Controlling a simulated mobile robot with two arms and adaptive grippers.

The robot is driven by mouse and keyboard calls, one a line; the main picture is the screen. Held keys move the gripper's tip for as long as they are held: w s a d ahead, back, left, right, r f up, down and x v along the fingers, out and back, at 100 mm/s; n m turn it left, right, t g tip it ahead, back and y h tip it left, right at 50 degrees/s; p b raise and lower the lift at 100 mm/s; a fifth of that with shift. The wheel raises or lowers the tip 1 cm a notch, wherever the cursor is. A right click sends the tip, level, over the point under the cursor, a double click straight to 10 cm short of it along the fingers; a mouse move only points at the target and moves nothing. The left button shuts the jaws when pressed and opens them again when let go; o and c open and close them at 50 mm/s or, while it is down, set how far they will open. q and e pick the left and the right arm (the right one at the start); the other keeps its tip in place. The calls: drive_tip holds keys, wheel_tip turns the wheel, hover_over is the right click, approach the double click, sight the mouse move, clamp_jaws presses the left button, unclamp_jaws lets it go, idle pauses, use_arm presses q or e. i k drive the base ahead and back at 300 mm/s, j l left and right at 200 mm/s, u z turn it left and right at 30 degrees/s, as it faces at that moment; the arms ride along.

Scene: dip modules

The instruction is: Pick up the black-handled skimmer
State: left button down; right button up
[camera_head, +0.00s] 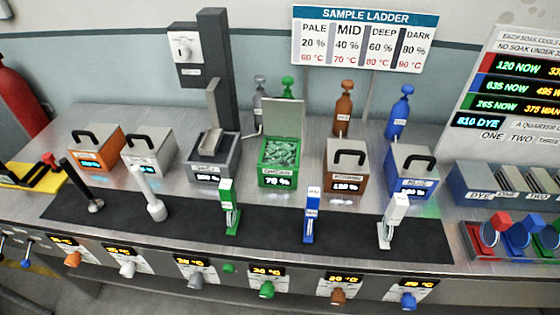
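A tool with a long black handle (76,178) and a small metallic end is at the left end of the black mat (270,232); it looks like the black-handled skimmer. Its handle leans up and left, and its metallic end is low on the mat. Nothing holds it. A white-handled tool (150,195) stands just to its right. Neither of my grippers is in view.
Lidded orange (98,151) and grey (147,153) boxes stand behind the tools. An open green box (279,178) is mid-counter. Green (229,208), blue (311,214) and white (394,221) upright items stand along the mat. A yellow tray (22,178) lies at far left.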

sight(96, 206)
drive_tip(key=j+u, duration=0.1)
drive_tip(key=u, duration=0.4)
drive_tip(key=j+u, duration=0.1)
drive_tip(key=u, duration=0.35)
drive_tip(key=k+j+u, duration=0.1)
drive_tip(key=u, duration=0.4)
